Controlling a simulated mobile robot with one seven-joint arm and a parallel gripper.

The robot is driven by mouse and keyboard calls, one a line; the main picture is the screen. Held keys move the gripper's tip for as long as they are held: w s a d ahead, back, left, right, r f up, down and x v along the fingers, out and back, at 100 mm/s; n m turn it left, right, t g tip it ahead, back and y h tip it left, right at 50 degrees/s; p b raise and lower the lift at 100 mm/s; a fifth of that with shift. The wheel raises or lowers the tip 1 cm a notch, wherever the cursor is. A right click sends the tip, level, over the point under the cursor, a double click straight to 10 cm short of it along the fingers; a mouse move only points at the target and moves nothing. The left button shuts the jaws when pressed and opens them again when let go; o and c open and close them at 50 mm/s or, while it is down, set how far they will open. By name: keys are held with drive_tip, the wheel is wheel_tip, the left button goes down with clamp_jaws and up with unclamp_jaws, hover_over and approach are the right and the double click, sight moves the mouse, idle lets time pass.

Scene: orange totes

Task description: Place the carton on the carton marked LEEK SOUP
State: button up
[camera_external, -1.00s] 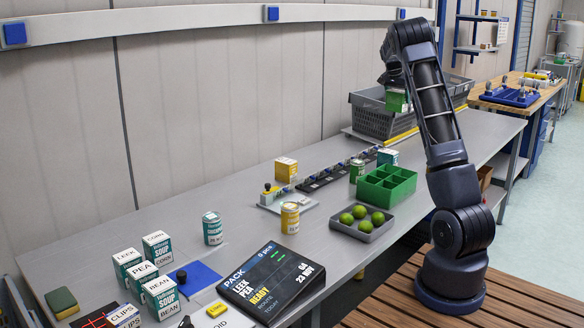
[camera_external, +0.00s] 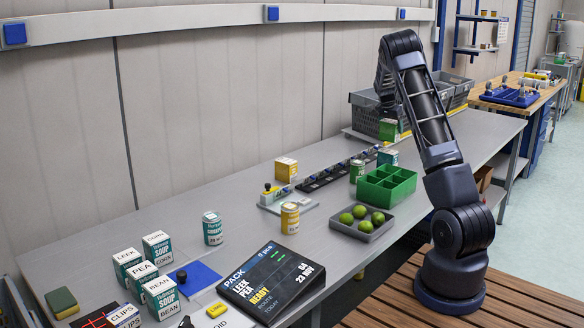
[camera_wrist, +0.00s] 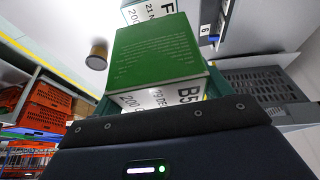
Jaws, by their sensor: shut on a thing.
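My gripper (camera_external: 387,112) is shut on a green carton (camera_external: 388,130) and holds it over the far part of the bench, in front of the grey crates. The carton marked LEEK (camera_external: 127,264) stands upright at the near left end of the bench, far from my gripper. It is white and teal, its top is bare, and the carton marked PEA (camera_external: 143,276) partly hides its front.
Cartons marked CORN (camera_external: 157,246) and BEAN (camera_external: 160,296) stand close to LEEK. A teal can (camera_external: 212,229), a yellow can (camera_external: 290,218), a green divided box (camera_external: 386,187), a tray of limes (camera_external: 372,234) and a tilted display (camera_external: 272,284) lie between. Grey crates (camera_external: 377,122) stand behind my gripper.

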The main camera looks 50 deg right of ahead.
sight(390, 136)
drive_tip(key=shift+f, duration=2.45)
drive_tip(key=shift+f, duration=0.15)
drive_tip(key=o, duration=1.1)
